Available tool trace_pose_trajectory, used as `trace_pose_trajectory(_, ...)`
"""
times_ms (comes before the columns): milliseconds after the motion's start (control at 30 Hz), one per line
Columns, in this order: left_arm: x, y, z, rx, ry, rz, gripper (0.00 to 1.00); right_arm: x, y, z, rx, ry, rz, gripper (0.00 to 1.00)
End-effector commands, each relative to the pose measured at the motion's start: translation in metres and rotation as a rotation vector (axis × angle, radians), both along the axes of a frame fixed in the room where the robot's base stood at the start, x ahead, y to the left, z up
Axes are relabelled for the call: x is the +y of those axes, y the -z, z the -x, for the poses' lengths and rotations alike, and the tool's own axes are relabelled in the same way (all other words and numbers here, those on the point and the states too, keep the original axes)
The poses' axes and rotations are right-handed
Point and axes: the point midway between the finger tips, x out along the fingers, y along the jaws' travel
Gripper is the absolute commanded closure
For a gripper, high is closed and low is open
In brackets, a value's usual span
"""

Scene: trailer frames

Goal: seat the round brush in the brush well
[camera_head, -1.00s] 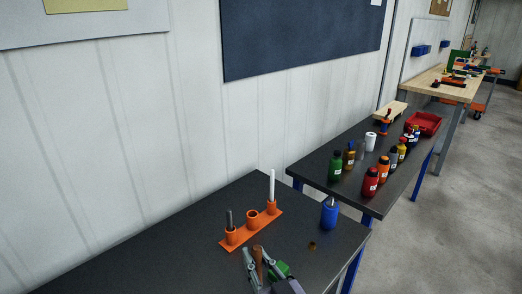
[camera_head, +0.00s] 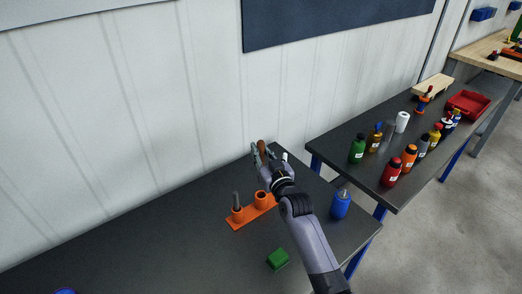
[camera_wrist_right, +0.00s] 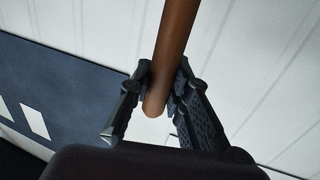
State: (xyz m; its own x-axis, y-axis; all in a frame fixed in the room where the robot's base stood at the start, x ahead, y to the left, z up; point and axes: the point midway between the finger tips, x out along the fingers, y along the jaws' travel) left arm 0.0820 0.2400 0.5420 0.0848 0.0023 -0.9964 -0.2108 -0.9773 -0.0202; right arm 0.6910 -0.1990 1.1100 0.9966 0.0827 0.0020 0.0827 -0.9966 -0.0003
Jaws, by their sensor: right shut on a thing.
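My right gripper (camera_head: 263,158) is shut on the round brush (camera_head: 262,147), whose brown handle shows between the fingers. It is held up above the back part of the dark table. In the right wrist view the smooth brown handle (camera_wrist_right: 172,45) runs between the two fingers (camera_wrist_right: 160,88) and out of the top of the frame; the bristles cannot be made out. The orange rack (camera_head: 240,222) lies on the table below and left of the gripper. Its left well holds a dark upright tool (camera_head: 237,200); its middle well (camera_head: 261,197) looks empty. My arm hides its right end. My left gripper is not in view.
A green block (camera_head: 277,259) lies on the table in front of the rack. A blue bottle (camera_head: 341,204) stands near the right edge. A second table to the right holds several bottles and a red tray (camera_head: 468,104). The wall is close behind. The table's left part is mostly clear.

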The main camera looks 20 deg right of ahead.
Motion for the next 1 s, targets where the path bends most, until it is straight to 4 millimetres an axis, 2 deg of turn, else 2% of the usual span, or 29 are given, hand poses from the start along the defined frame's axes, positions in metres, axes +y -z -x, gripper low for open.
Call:
trace_pose_trajectory(300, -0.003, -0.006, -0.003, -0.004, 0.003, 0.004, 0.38, 0.0, -0.003, 0.001, 0.001, 0.001, 0.002, 1.0)
trace_pose_trajectory(800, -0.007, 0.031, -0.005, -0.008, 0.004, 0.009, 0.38, 0.0, 0.045, 0.001, 0.001, 0.001, 0.0, 1.0)
trace_pose_trajectory(1000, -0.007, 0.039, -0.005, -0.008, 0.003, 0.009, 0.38, 0.0, 0.056, 0.001, 0.0, 0.001, 0.001, 1.0)
